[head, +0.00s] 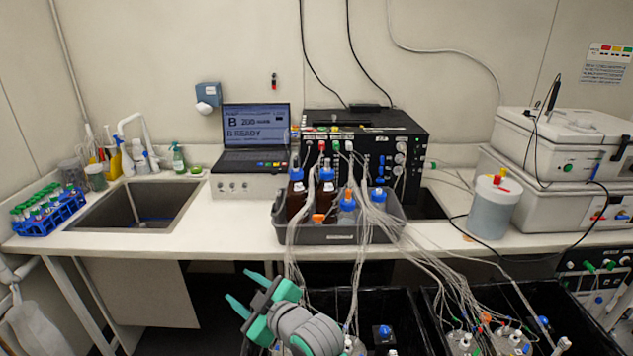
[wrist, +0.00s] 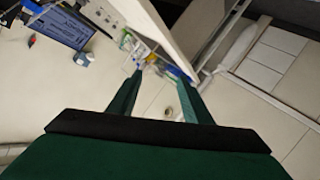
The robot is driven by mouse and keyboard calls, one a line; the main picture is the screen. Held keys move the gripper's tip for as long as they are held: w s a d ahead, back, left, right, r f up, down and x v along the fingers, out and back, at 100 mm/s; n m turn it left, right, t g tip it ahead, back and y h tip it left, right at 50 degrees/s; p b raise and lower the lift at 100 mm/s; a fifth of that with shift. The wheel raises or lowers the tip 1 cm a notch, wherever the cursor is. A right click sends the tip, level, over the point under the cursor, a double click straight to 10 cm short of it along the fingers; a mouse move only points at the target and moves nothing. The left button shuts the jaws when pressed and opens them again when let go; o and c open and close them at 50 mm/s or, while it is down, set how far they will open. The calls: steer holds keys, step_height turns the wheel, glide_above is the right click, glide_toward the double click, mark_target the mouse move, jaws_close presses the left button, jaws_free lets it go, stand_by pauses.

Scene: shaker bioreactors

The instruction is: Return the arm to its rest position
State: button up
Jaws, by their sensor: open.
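My gripper (head: 247,293) shows at the bottom of the head view, left of centre. Its green fingers are apart with nothing between them, pointing up and to the left. It is in front of the bench's front edge, left of the black bins. In the wrist view the two green fingers (wrist: 158,95) are spread and empty. Beyond them that view shows the wall, bench edge and floor, tilted.
Black bins (head: 418,325) with bottles and many tubes lie right of my gripper. A grey bottle tray (head: 330,234) stands on the bench (head: 170,245), its tubes hanging over the front edge. A sink (head: 138,206) and blue tube rack (head: 47,222) are at left.

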steer(key=d+r+m+t+h, duration=0.1)
steer(key=d+r+m+t, duration=0.4)
steer(key=r+m+t, duration=0.4)
steer(key=s+d+f+m+t+h, duration=0.4)
steer(key=s+d+f+m+h, duration=0.2)
steer(key=s+d+m+h, duration=0.55)
steer(key=s+f+g, duration=0.1)
steer(key=s+f, duration=0.4)
steer(key=s+f+n+g, duration=0.1)
steer(key=s+f+g, duration=0.1)
steer(key=s+f, duration=0.3)
steer(key=s+a+f+g, duration=0.1)
steer(key=s+f, duration=0.5)
steer(key=s, duration=0.1)
steer(key=shift+s+n+g+y, duration=0.2)
steer(key=shift+n+g+y, duration=0.1)
steer(key=shift+n+y, duration=0.05)
steer(key=s+f+n+g+y, duration=0.1)
steer(key=s+f+n+g, duration=0.2)
steer(key=s, duration=1.1)
step_height(320, 180, down, 3)
steer(key=shift+d+r+n+g+y, duration=0.1)
steer(key=shift+d+n+g+y, duration=0.25)
steer(key=shift+n, duration=0.25)
steer(key=c, duration=0.4)
steer(key=shift+o, duration=0.2)
